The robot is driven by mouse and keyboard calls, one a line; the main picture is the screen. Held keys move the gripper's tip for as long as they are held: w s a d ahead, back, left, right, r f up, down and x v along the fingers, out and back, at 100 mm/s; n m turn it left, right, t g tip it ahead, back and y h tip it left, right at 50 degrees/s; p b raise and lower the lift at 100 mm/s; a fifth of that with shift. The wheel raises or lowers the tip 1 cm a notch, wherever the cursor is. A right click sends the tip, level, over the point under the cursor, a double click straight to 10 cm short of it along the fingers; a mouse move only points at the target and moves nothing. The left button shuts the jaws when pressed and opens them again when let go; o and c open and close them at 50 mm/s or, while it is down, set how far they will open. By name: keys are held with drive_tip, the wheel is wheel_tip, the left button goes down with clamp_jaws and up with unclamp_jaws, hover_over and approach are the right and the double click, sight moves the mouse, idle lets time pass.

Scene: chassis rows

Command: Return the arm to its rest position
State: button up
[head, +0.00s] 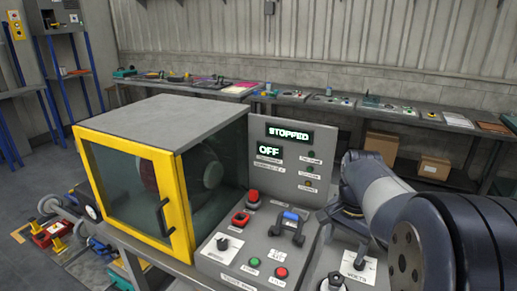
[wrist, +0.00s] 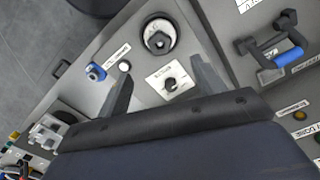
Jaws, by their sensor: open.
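My arm (head: 385,200) reaches in from the lower right of the head view and bends down over the panel at the right of the machine. My gripper (wrist: 161,70) shows in the wrist view with its two fingers spread apart and nothing between them. Below the fingers lies a grey panel with a small black knob on a white label (wrist: 170,84) and a larger round dial (wrist: 160,36). I cannot tell how far the fingertips are above it. In the head view the fingers cannot be made out behind the arm links.
A machine with a yellow-framed door (head: 168,168), which looks shut, stands left of my arm. Its displays read STOPPED (head: 288,134) and OFF. A blue-handled lever (head: 290,217) rises from the control panel near my arm. A long bench (head: 330,104) runs along the back wall.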

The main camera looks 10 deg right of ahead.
sight(336, 277)
wheel_tip(336, 277, down, 10)
drive_tip(key=shift+f, duration=0.4)
drive_tip(key=n, duration=0.4)
drive_tip(key=shift+r+n+b, duration=0.1)
drive_tip(key=shift+n+b, duration=0.2)
drive_tip(key=shift+n, duration=0.1)
